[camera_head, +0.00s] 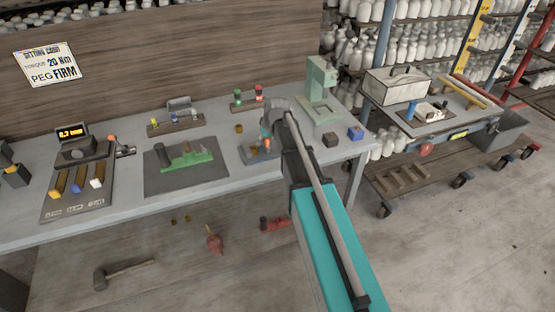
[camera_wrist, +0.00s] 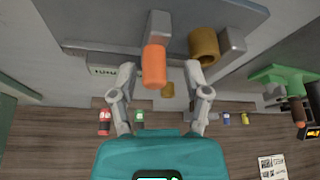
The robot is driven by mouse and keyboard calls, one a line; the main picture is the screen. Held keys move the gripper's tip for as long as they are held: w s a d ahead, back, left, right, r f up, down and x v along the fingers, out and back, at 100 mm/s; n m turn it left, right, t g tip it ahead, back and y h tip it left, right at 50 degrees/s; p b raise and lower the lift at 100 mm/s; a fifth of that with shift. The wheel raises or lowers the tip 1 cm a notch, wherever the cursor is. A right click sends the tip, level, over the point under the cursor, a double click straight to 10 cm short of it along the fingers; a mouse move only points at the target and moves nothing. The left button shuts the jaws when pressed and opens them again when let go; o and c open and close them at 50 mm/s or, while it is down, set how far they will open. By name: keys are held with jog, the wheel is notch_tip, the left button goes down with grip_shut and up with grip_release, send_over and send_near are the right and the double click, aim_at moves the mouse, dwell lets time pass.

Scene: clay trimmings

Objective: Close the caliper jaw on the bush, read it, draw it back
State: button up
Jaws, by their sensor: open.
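The caliper shows in the wrist view as a grey plate (camera_wrist: 240,12) with two grey upright jaws. One jaw (camera_wrist: 159,28) carries an orange knob (camera_wrist: 154,66); the other jaw (camera_wrist: 233,40) is plain. The brass bush (camera_wrist: 204,46) stands between them, close to the plain jaw, with a gap towards the orange-knobbed jaw. My gripper (camera_wrist: 160,74) is open, its two fingers on either side of the orange knob in the picture; I cannot tell whether they touch it. In the head view my arm partly hides the caliper plate (camera_head: 247,155).
A second brass piece (camera_head: 239,128) stands behind the caliper. Left is a dark mat (camera_head: 160,188) with a green fixture (camera_head: 190,160); farther left, a lit readout (camera_head: 72,133). A pale green press (camera_head: 320,85) and dark and blue blocks (camera_head: 355,133) are to the right.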

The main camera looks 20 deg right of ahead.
jog(key=shift+a, duration=0.65)
jog(key=shift+s+a, duration=0.15)
jog(key=shift+a, duration=0.4)
jog(key=p+v, duration=0.2)
jog(key=shift+d+r, duration=0.15)
jog(key=shift+r, duration=0.25)
jog(key=p+v, duration=1.1)
jog(key=s+f+m+g+h+b, duration=0.1)
jog(key=s+m+g, duration=0.1)
jog(key=s, duration=0.8)
jog(key=s+f+m+g+b, duration=0.1)
jog(key=s+f+m+g, duration=0.1)
jog(key=s, duration=0.9)
jog(key=shift+s+f+m+h, duration=0.25)
jog(key=shift+f+m+h, duration=0.05)
jog(key=shift+m+h, duration=0.1)
jog(key=shift+s, duration=0.1)
